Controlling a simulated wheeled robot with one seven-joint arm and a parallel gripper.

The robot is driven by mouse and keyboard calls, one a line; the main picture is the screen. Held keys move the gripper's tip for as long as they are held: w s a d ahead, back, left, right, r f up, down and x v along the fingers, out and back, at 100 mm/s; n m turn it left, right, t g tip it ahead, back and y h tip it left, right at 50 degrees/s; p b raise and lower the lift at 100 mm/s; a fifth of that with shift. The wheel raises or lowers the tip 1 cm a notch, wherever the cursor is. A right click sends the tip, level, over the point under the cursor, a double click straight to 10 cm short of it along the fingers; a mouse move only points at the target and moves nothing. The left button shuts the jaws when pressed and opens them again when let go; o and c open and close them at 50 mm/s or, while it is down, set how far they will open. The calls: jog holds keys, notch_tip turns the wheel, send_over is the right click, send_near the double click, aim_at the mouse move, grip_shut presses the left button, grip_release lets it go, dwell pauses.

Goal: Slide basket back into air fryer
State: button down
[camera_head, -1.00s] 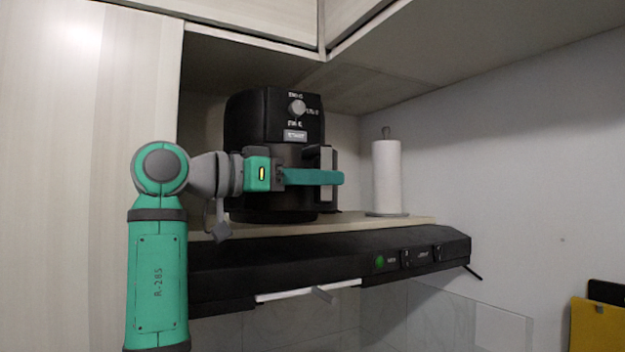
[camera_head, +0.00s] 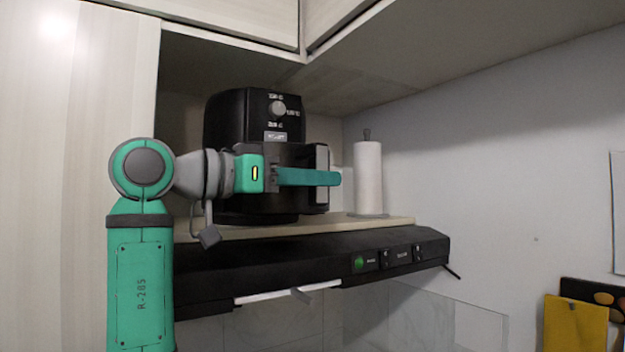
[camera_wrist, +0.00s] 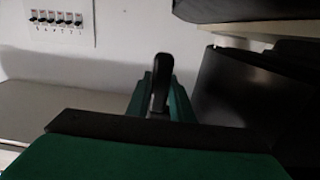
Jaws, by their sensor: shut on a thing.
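The black air fryer (camera_head: 225,120) stands on the wooden shelf, with its knob facing out. Its black basket (camera_head: 300,206) sits below the knob panel and juts out from the body. The basket's upright handle (camera_head: 322,158) has a grey front strip. My gripper (camera_head: 334,177) reaches across the basket's front from the left and is shut on the handle. In the wrist view the dark handle (camera_wrist: 161,80) stands between my green fingers, with the curved basket wall (camera_wrist: 235,85) to the right. The fryer's underside (camera_wrist: 250,10) shows at the top right. My arm hides part of the basket.
A paper towel roll (camera_head: 368,178) stands on the shelf (camera_head: 395,221) right of the fryer. Below is a black range hood (camera_head: 320,265). Cabinets (camera_head: 240,20) hang above, and a tall cabinet panel (camera_head: 70,150) stands left. A switch panel (camera_wrist: 60,20) is on the wall.

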jog(key=shift+s+d, duration=0.6)
jog(key=shift+s, duration=0.2)
jog(key=shift+s+d, duration=0.55)
jog(key=shift+s, duration=0.2)
jog(key=shift+s+d, duration=0.1)
jog(key=shift+s, duration=0.05)
jog(key=shift+s+g, duration=0.1)
jog(key=shift+g, duration=0.2)
dwell(0.5)
jog(key=shift+s+a, duration=0.3)
jog(key=shift+a, duration=0.3)
dwell(0.6)
